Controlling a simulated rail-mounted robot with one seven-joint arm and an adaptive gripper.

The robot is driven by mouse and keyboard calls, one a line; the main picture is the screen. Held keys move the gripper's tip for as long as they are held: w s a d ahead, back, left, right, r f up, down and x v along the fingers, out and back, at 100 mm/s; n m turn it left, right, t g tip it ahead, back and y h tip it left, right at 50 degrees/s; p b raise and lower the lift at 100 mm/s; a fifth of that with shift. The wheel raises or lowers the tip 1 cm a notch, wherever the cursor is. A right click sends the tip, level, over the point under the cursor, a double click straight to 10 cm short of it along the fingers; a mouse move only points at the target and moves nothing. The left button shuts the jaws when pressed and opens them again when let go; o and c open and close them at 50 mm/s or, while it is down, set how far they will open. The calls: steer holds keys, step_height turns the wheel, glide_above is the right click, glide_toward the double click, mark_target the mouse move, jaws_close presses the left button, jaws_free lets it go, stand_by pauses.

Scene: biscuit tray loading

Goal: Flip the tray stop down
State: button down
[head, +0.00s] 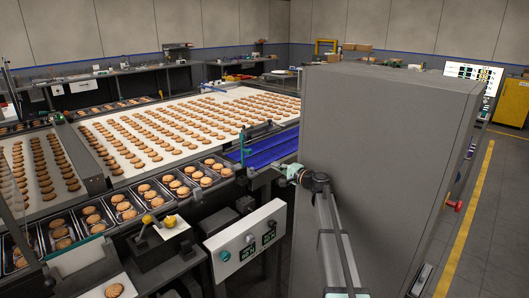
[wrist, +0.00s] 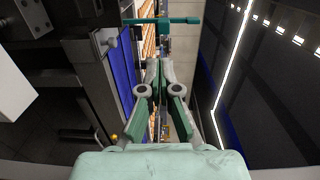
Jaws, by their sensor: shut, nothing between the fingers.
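A teal bar (wrist: 180,20), which looks like the tray stop, runs crosswise beyond my fingertips in the wrist view. A thin upright teal piece (head: 242,148) stands at the edge of the blue conveyor in the head view; I cannot tell for sure that it is the same part. My gripper (wrist: 160,68) is shut and empty, its fingers together and pointing toward the bar, apparently with a gap between. In the head view my gripper (head: 292,172) is small, beside the front edge of the blue conveyor. Its fingertips are hard to make out there.
The blue conveyor (head: 272,146) is bare. Trays of biscuits (head: 145,190) line the near side, left of my gripper. A control box (head: 245,240) sits below, and a large grey cabinet (head: 385,170) stands close on the right. A dark frame (wrist: 90,80) runs left of my fingers.

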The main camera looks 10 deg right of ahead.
mark_target(251, 151)
steer(key=shift+w+d+r+m+t, duration=0.1)
steer(key=shift+r+m+t, duration=0.15)
steer(key=shift+m+t, duration=0.05)
steer(key=p+x, duration=0.5)
steer(key=x, duration=0.7)
steer(key=shift+w, duration=0.3)
steer(key=shift+x, duration=0.75)
steer(key=shift+f, duration=0.15)
steer(key=shift+r+p, duration=0.2)
steer(key=shift+p, duration=0.1)
